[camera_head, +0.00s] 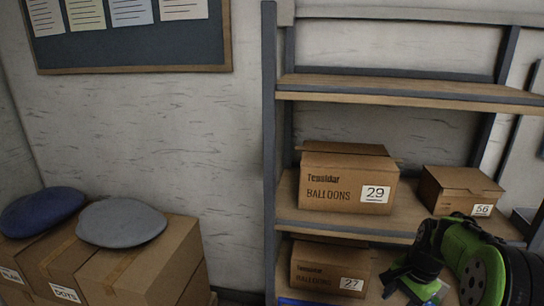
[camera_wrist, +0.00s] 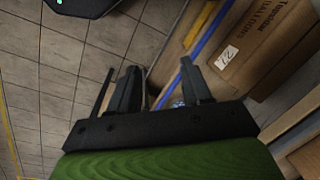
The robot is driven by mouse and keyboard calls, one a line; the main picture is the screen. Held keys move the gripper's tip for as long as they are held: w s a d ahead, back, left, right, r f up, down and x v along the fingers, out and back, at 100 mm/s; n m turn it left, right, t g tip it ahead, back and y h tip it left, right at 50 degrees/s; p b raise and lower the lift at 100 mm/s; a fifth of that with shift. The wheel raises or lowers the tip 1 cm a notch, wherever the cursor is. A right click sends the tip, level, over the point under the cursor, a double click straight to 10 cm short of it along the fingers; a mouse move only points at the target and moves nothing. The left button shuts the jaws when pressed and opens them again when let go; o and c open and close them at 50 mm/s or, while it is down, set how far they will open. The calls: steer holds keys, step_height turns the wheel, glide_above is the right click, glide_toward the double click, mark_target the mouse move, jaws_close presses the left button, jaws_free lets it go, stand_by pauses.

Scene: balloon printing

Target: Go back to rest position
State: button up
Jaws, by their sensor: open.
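My gripper (camera_wrist: 160,88) shows in the wrist view with its two dark fingers apart and nothing between them. Below the fingers in that view is the tiled floor and the edge of the shelf. In the head view my green and black arm is at the lower right, in front of the lower part of the shelf unit (camera_head: 269,150). The fingertips are hidden or too unclear there to make out.
A balloon box marked 29 (camera_head: 335,190) and a smaller box marked 56 (camera_head: 455,185) stand on the middle shelf. A box marked 27 (camera_head: 315,262) is below, close to my arm. Cardboard boxes (camera_head: 150,262) with blue and grey caps stand left. Tiled floor (camera_wrist: 40,60) is clear.

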steer(key=s+a+r+n+h, duration=0.2)
steer(key=s+a+r+n, duration=0.2)
steer(key=a+r, duration=0.4)
steer(key=s+a+r+n+t, duration=0.2)
steer(key=s+a+n, duration=0.2)
steer(key=s, duration=0.4)
steer(key=s+a+r+n+t+p, duration=0.1)
steer(key=s+a+r+n+t, duration=0.1)
steer(key=s+a+n, duration=0.3)
steer(key=s+a+r, duration=0.1)
steer(key=s, duration=0.2)
steer(key=shift+s+a+y+p, duration=0.2)
steer(key=shift+a+y+p, duration=0.05)
steer(key=shift+y+p, duration=0.05)
